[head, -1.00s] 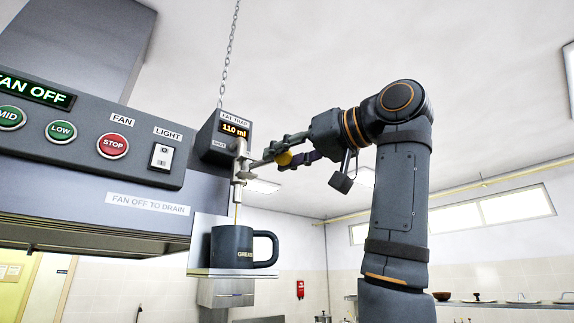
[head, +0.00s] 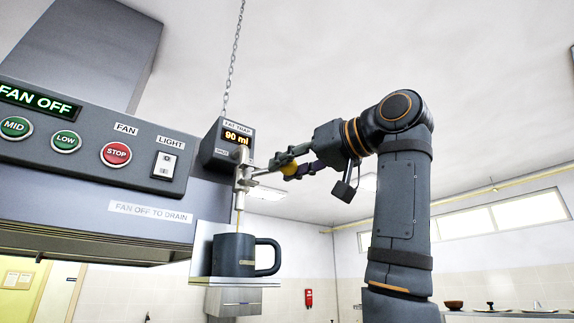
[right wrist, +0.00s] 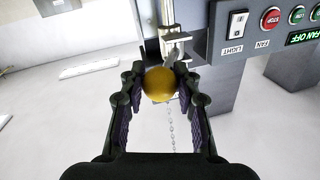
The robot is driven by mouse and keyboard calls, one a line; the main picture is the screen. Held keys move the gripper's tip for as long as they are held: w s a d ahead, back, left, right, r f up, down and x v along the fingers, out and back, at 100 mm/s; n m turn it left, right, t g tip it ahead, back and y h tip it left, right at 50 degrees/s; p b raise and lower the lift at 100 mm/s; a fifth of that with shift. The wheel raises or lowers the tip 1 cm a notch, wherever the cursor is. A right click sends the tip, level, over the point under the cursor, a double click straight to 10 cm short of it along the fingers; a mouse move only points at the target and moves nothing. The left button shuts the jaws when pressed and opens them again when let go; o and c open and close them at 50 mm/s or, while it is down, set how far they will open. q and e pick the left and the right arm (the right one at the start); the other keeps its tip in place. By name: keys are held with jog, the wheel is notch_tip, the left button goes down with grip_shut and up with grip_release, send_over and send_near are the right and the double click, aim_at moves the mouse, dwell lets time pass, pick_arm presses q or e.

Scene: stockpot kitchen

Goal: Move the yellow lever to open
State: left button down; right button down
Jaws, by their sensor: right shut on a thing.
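The yellow lever's ball knob (head: 290,169) sits at the end of a thin metal arm that joins the drain valve (head: 242,170). My right gripper (head: 285,161) is shut on this knob; in the right wrist view the yellow knob (right wrist: 159,85) lies between the two fingertips. The lever points out to the right, close to level. A thin brownish stream runs from the spout down toward a dark mug (head: 233,256) labelled GREASE. The fat trap display (head: 237,136) reads 90 ml. My left gripper is not in view.
The hood panel (head: 85,175) at left shows FAN OFF, with fan buttons, a light switch (head: 166,165) and a label FAN OFF TO DRAIN. The mug stands on a small bracket shelf (head: 206,245). A chain (head: 235,60) hangs above the trap.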

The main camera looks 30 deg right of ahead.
jog(key=c, duration=1.3)
grip_release()
jog(key=shift+d+r, duration=0.1)
jog(key=shift+d, duration=0.05)
jog(key=o, duration=0.3)
jog(key=shift+w+d, duration=0.1)
jog(key=shift+d, duration=0.15)
jog(key=shift+o, duration=0.2)
jog(key=shift+a, duration=0.1)
jog(key=shift+s, duration=0.4)
jog(key=v, duration=0.6)
jog(key=shift+s, duration=0.2)
jog(key=shift+s+d, duration=0.1)
jog(key=shift+d, duration=0.2)
